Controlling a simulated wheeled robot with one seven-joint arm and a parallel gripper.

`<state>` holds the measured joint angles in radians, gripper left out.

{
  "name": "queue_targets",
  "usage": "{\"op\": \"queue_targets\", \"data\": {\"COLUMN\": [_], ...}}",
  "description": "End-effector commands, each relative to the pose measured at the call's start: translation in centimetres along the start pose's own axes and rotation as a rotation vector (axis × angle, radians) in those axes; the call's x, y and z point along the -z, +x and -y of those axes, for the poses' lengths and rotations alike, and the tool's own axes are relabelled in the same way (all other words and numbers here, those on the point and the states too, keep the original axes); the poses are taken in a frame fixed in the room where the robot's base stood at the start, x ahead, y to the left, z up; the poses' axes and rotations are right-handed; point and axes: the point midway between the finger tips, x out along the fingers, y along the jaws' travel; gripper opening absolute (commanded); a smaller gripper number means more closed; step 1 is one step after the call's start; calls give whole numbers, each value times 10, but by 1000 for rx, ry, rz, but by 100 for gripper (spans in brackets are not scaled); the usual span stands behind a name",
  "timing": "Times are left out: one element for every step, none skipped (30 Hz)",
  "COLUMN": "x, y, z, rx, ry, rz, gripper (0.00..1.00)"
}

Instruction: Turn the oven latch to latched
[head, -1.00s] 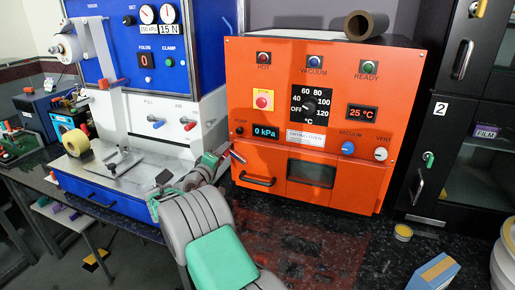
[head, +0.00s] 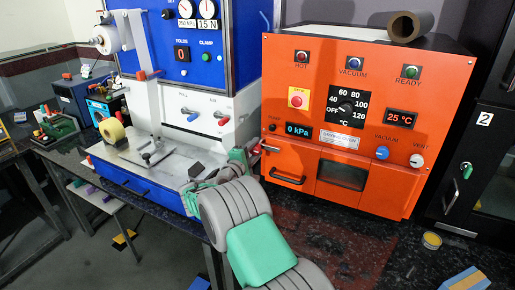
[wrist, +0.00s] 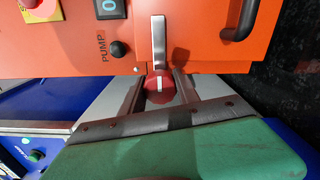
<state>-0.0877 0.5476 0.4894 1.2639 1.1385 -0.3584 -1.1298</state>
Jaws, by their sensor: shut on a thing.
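The orange drying oven (head: 345,75) stands on the bench, its door closed, with a small dark window (head: 342,175). The latch at its left edge is a metal lever with a red knob (head: 269,148). In the wrist view the latch lever (wrist: 158,42) lies along the oven's width, and its red knob (wrist: 160,89) has a white stripe. My gripper (wrist: 158,92) is shut on the latch's knob, one finger on each side. In the head view my gripper (head: 254,152) is partly hidden by my own wrist.
A blue and white press machine (head: 190,100) stands close left of the oven. The oven door handle (head: 287,178) and pump button (wrist: 120,49) are near my gripper. A yellow tin (head: 431,240) and a blue box (head: 465,280) lie on the bench at right.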

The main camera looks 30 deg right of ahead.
Motion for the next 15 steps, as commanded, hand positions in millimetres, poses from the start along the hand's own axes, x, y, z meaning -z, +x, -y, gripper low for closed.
{"op": "queue_targets", "data": {"x": [1,1,1,1,1,1,1,1,1,1,1,0,0,0,0], "y": [0,0,0,0,0,0,0,0,0,0,0,0,0,0,0], "z": [1,1,1,1,1,1,1,1,1,1,1,1,1,1,1], "rx": [1,1,1,1,1,1,1,1,1,1,1,1,1,1,1], "ry": [-5,-6,-6,-6,-6,-6,-6,-6,-6,-5,-5,-5,-5,-5,-4], "rz": [-2,-2,-2,-2,-2,-2,-2,-2,-2,-2,-2,-2,-2,-2,-1], "gripper": [0,0,0,0,0,0,0,0,0,0,40,43,46,48,51]}}
